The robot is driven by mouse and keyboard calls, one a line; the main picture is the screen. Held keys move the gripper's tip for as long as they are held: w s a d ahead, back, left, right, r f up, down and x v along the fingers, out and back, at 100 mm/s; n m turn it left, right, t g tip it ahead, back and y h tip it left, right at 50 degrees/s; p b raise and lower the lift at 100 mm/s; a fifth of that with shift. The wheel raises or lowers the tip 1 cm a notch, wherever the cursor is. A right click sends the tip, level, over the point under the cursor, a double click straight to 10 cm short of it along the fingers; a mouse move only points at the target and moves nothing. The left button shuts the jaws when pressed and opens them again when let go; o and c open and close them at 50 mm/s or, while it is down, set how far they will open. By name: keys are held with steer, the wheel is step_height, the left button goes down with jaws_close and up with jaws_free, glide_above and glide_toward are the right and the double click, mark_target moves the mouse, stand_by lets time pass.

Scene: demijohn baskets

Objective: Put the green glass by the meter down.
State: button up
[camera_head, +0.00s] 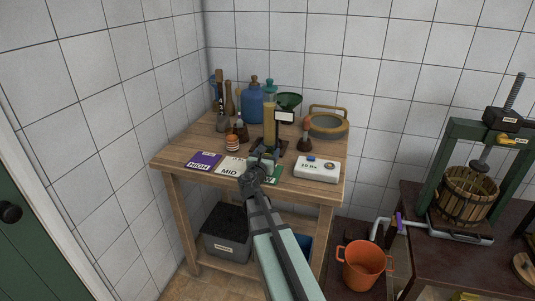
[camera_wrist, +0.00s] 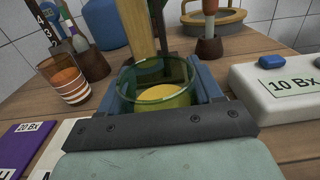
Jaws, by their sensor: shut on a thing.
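The green glass (camera_wrist: 127,92) is a clear green-tinted tumbler with yellow liquid in it, upright in the wrist view. My gripper (camera_wrist: 157,92) is shut on it, with a blue-grey finger on each side. In the head view my gripper (camera_head: 260,160) is over the front middle of the table and mostly covers the glass. The meter (camera_wrist: 285,92) is a white box reading 10 Bx, to the right of the glass and apart from it; it also shows in the head view (camera_head: 317,170). The glass's base is hidden, so I cannot tell whether it touches anything.
A purple HIGH card (camera_head: 203,160), a white MID card (camera_head: 231,167) and a partly hidden green card (camera_head: 275,172) lie along the front edge. An orange striped glass (camera_wrist: 62,80) stands left. Behind are a tall yellow cylinder (camera_head: 270,125), a blue jug (camera_head: 252,105) and a round sieve (camera_head: 327,124).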

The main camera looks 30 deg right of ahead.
steer(key=shift+f, duration=0.1)
steer(key=o, duration=1.3)
steer(key=shift+c, duration=0.2)
steer(key=shift+v, duration=3.75)
